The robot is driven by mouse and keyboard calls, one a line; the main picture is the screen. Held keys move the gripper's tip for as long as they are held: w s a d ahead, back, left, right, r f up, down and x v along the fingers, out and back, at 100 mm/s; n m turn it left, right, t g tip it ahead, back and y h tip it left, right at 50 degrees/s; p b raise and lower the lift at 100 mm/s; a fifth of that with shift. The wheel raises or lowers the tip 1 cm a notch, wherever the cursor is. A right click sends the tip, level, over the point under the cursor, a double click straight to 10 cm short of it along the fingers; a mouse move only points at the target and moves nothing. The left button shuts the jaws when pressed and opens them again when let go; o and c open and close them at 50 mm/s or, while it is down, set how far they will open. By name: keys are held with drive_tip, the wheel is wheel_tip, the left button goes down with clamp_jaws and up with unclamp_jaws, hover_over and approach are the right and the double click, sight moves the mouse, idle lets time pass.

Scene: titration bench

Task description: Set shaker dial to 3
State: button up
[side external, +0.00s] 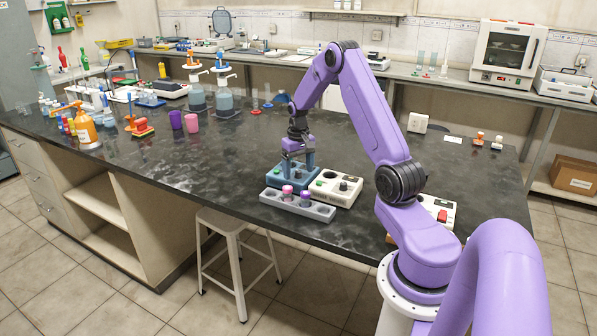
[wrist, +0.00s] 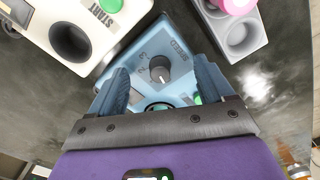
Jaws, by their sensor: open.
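The shaker (side external: 279,181) is a blue box near the front edge of the bench. In the wrist view, its blue top (wrist: 178,32) carries the word SPEED and a round dark grey dial (wrist: 160,69). The dial has a white mark; numerals including 2 and 3 are printed to its left. I cannot tell surely which numeral the mark points at. My gripper (side external: 298,160) points down over the shaker. Its blue fingers are open, one on each side of the dial, and appear apart from it. The shaker's lower part is partly hidden by my gripper in the wrist view.
A white device (side external: 347,199) with a START label, green button and dark well stands close beside the shaker. A grey rack (side external: 322,212) with pink- and purple-capped vials stands in front. Cups (side external: 192,123) and bottles stand farther left. Dark bench top left of the shaker is clear.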

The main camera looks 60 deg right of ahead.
drive_tip(key=shift+c, duration=0.3)
drive_tip(key=c, duration=1.3)
drive_tip(key=m, duration=0.5)
drive_tip(key=shift+m, duration=0.4)
drive_tip(key=m, duration=0.6)
drive_tip(key=m, duration=0.5)
drive_tip(key=shift+m, duration=0.4)
drive_tip(key=m, duration=0.6)
